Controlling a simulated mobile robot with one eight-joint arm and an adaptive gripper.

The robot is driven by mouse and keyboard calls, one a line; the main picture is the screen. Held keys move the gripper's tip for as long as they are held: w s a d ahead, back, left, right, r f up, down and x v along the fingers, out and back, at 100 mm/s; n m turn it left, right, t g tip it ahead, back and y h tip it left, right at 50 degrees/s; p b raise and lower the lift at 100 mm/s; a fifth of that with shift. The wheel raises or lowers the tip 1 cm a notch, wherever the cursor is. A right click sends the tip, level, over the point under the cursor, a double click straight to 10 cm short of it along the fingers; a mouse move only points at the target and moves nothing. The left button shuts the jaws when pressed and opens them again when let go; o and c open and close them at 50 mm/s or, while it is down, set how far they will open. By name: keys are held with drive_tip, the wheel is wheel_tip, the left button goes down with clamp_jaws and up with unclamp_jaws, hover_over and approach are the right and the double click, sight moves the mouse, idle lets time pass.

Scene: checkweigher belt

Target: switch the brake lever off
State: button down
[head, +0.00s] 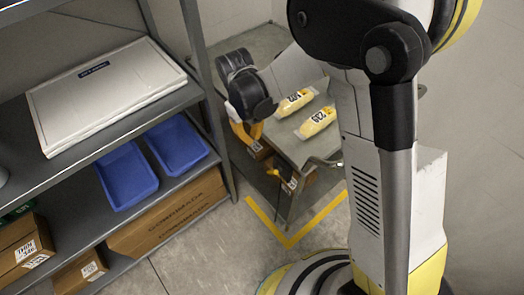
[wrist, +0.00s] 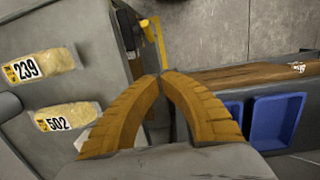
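A small yellow-tipped part (head: 272,172), which looks like the brake lever, sticks out at the near end of the checkweigher belt (head: 285,135). In the wrist view a yellow piece (wrist: 147,32), probably the same lever, shows beyond the fingertips. Its on or off position cannot be told. My gripper (head: 248,138) has orange-yellow fingers and hangs by the belt's left edge, above and left of the lever. In the wrist view its fingertips (wrist: 160,75) come together with nothing seen between them. The gripper appears apart from the lever.
Packages marked 502 (head: 295,101) and 239 (head: 317,122) lie on the belt. A grey shelf rack (head: 75,215) on the left holds a white flat case (head: 105,92), blue bins (head: 127,175) and cardboard boxes. Yellow tape (head: 288,243) marks clear floor before the belt.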

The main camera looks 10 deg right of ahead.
sight(274, 171)
drive_tip(key=shift+a+f, duration=0.25)
drive_tip(key=shift+f, duration=0.25)
drive_tip(key=s+d+f+b, duration=0.1)
drive_tip(key=d+f+b, duration=0.1)
drive_tip(key=f, duration=0.4)
drive_tip(key=s+d+f+b, duration=0.1)
drive_tip(key=s+f+b, duration=0.1)
drive_tip(key=f+b, duration=0.2)
drive_tip(key=shift+d+f, duration=0.35)
drive_tip(key=shift+f, duration=0.75)
drive_tip(key=shift+w, duration=0.15)
